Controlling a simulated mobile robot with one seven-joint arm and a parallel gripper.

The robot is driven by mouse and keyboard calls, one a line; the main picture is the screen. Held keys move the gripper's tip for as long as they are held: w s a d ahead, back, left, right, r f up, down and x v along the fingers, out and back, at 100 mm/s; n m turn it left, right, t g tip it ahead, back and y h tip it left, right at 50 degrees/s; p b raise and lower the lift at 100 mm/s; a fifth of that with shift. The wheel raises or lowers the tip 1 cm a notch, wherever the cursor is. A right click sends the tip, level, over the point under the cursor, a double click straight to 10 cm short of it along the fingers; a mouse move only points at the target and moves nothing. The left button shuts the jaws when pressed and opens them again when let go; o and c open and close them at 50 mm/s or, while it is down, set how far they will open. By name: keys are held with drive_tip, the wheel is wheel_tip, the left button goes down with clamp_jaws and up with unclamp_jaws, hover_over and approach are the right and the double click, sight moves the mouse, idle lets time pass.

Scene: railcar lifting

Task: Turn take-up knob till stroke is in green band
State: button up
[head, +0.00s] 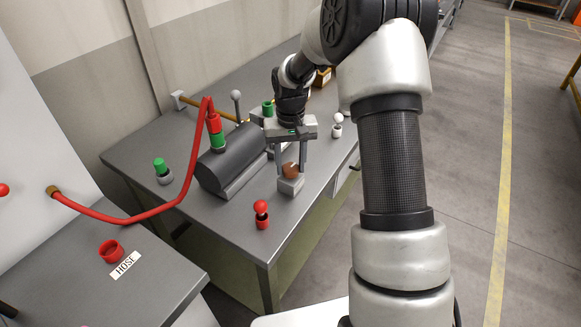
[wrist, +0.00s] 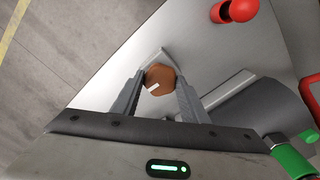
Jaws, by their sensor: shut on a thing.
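The brown take-up knob (head: 289,169) sits on a small grey block (head: 291,187) near the front edge of the workbench. My gripper (head: 291,166) reaches down from above, with one finger on each side of the knob, and is shut on it. In the wrist view the knob (wrist: 160,77) is many-sided, with a white mark on its face, and lies between the tips of my gripper (wrist: 160,84). I cannot make out a stroke scale or green band in either view.
A dark grey cylinder (head: 231,164) lies left of the knob, with a red hose (head: 160,208) joined at its green-and-red fitting. A green-topped pin (head: 161,169) stands at left.

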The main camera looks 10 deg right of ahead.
sight(290, 167)
drive_tip(key=m+b, duration=0.1)
drive_tip(key=m, duration=0.4)
drive_tip(key=shift+m, duration=0.3)
drive_tip(key=m, duration=0.4)
drive_tip(key=shift+m, duration=0.7)
drive_tip(key=o, duration=1.1)
drive_tip(key=shift+c, duration=0.2)
drive_tip(key=shift+r, duration=0.15)
wheel_tip(290, 167, up, 17)
drive_tip(key=shift+p, duration=0.45)
